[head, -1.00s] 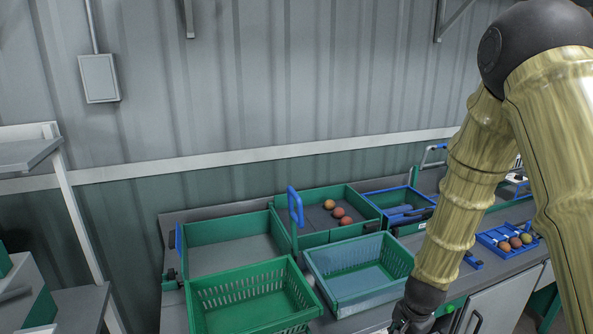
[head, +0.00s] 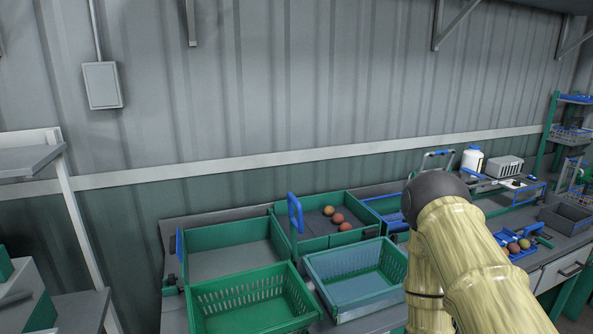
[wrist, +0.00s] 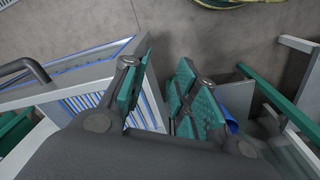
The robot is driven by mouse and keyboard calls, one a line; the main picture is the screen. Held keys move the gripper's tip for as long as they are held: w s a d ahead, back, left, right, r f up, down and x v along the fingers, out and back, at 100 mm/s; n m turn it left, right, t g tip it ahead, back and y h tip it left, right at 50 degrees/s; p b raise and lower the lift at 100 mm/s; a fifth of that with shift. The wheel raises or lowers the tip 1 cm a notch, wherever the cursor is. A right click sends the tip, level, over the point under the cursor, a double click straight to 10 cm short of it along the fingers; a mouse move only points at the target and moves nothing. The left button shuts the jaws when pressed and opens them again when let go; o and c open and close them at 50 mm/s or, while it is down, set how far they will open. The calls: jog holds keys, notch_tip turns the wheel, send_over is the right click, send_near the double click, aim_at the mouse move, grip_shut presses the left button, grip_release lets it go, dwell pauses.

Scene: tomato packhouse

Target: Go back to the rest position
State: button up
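My gripper (wrist: 160,90) shows in the wrist view with its two green finger pads apart and bare floor between them. It is open and holds nothing. In the head view my arm is folded at the lower right and the gripper is out of the picture. The wrist view looks down on grey floor beside a grey and blue-edged structure at the left.
On the bench stand a front green crate (head: 250,299), a blue-grey basket (head: 352,291) and a green divided tray (head: 362,213) with a few tomatoes. A blue tray (head: 520,254) with tomatoes lies right of my arm. Grey floor (wrist: 200,35) shows in the wrist view.

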jog(key=s+a+f+n, duration=0.1)
jog(key=s+f+n, duration=0.1)
jog(key=s, duration=0.4)
notch_tip(320, 180, down, 7)
jog(key=b, duration=0.7)
jog(key=shift+a+y, duration=0.15)
jog(key=shift+y, duration=0.15)
jog(key=shift+r, duration=0.15)
